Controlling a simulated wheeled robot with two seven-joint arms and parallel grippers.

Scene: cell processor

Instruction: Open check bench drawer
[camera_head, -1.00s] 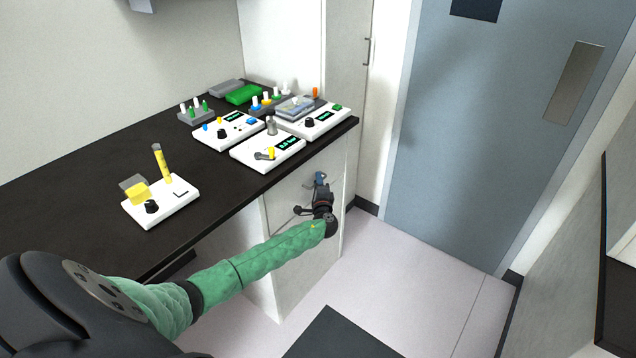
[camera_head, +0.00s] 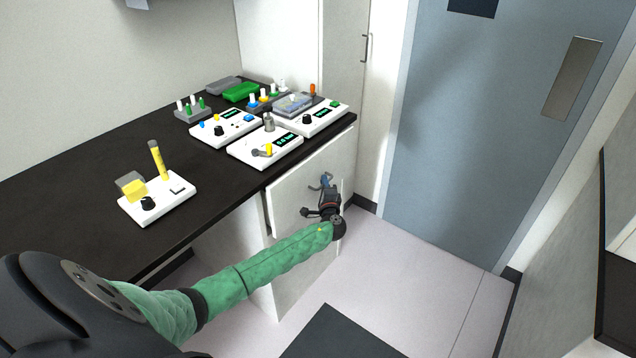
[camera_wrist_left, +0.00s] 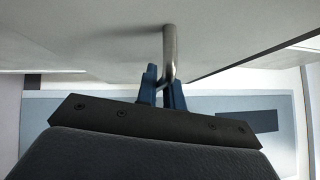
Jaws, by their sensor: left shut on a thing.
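The check bench drawer (camera_head: 294,190) has a white front under the black bench top. It stands out a little from the cabinet, with a dark gap at its left edge. My left gripper (camera_head: 326,181) is at the drawer front, its blue fingers shut on the metal drawer handle. In the left wrist view the blue fingers (camera_wrist_left: 162,90) close around the handle (camera_wrist_left: 169,50), which runs up to the pale drawer face. My arm hides part of the cabinet below. My right gripper is in no view.
The black bench top (camera_head: 70,210) carries several white instruments, a tube rack (camera_head: 192,112) and a green tray (camera_head: 241,92). A grey-blue door (camera_head: 450,130) stands at the right. The pale floor (camera_head: 400,270) in front of the cabinet is clear.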

